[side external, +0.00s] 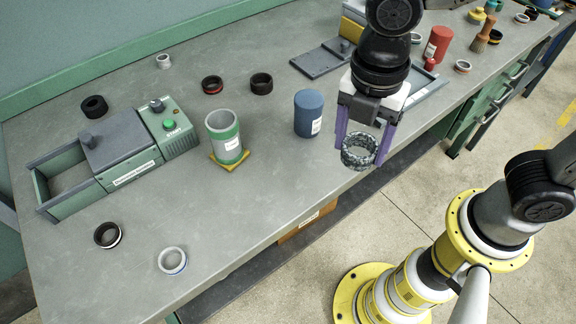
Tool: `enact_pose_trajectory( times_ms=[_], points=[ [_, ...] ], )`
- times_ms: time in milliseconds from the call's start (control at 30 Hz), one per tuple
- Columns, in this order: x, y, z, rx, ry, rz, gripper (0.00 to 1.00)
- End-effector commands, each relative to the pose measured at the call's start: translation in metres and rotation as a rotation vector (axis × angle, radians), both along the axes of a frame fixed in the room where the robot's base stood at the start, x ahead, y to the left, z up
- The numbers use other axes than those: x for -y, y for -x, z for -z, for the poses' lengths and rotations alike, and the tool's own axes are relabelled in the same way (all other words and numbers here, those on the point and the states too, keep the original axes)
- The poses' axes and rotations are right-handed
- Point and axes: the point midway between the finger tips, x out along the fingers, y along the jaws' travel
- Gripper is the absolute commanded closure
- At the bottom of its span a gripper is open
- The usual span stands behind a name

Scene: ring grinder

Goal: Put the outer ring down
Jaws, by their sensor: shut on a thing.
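My gripper (362,145) is at the right of centre, pointing down, with two purple fingers. It is shut on a grey, speckled outer ring (346,157), which sits between the fingertips. The ring is held near the table's front edge, to the right of the blue cylinder. A dark patch shows just below the ring; I cannot tell the exact height of the ring above the table (275,190).
A blue cylinder (308,113) stands left of my gripper. A grey-green cup (224,135) stands on a yellow base. A grinder box with a green button (169,124) is at left. Several loose rings lie about, including a white-blue one (172,271). The front middle is clear.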

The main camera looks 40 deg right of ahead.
Motion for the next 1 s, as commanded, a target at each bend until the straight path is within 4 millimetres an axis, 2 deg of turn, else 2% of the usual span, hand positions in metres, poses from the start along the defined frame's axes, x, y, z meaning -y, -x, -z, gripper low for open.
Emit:
enact_pose_trajectory(
  times_ms=[33,100,233,367,667,700,900,1000],
  points=[
    [0.012,0.0,-0.002,0.006,-0.005,0.023,0.97],
    [0.023,-0.001,-0.004,0.013,-0.01,0.055,0.97],
    [0.027,-0.008,-0.005,0.021,-0.016,0.083,0.97],
    [0.016,-0.026,0.004,0.019,-0.014,0.086,0.97],
    [-0.021,-0.082,0.034,0.02,-0.015,0.086,0.97],
    [-0.025,-0.087,0.042,0.019,-0.014,0.086,0.97],
    [-0.038,-0.107,0.072,0.021,-0.016,0.086,0.97],
    [-0.042,-0.113,0.079,0.023,-0.017,0.086,0.97]
  ],
)
